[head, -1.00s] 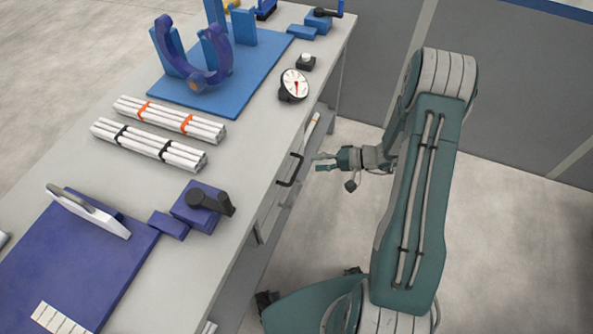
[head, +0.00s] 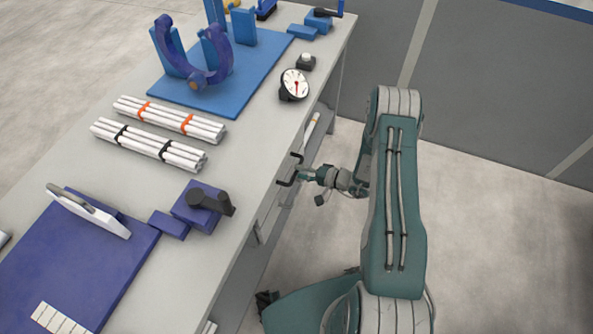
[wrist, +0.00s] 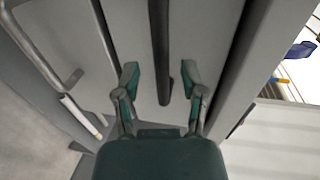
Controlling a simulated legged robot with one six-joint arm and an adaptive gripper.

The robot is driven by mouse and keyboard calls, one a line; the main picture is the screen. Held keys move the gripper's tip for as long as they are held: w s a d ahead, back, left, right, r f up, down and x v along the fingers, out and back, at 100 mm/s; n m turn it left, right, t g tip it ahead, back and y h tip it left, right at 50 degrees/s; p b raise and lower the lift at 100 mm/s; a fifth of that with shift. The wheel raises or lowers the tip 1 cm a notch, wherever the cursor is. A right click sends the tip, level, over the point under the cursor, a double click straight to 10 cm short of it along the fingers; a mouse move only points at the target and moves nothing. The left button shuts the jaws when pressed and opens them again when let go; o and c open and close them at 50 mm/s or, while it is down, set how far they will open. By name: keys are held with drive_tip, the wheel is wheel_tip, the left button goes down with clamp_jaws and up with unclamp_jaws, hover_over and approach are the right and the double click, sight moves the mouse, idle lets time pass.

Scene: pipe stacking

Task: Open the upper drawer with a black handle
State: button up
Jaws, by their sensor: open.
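The black handle (head: 287,181) is a dark bar on the front side of the workbench, on the upper drawer. In the wrist view the handle (wrist: 160,50) runs down between my two fingers as a dark vertical bar in front of the grey drawer front (wrist: 128,28). My gripper (head: 300,175) is beside the handle in the head view. It is open in the wrist view (wrist: 159,85), with one finger on each side of the bar and a gap to each. The drawer looks shut against the bench. Whether the fingertips touch the drawer front cannot be told.
The workbench top (head: 262,140) carries a dial gauge (head: 294,85), bundled white pipes (head: 150,145), a blue fixture (head: 205,60) and a blue block with a black crank (head: 205,204). A lighter bar (wrist: 45,45) stands left in the wrist view.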

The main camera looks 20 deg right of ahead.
drive_tip(key=shift+x, duration=0.95)
clamp_jaws()
drive_tip(key=shift+s+d, duration=0.1)
drive_tip(key=f+v, duration=0.3)
drive_tip(key=v, duration=1.4)
drive_tip(key=s+d+f+v, duration=0.1)
drive_tip(key=f+v, duration=0.2)
drive_tip(key=v, duration=1.4)
drive_tip(key=shift+s+f, duration=0.15)
drive_tip(key=shift+f, duration=0.25)
unclamp_jaws()
drive_tip(key=shift+d, duration=0.1)
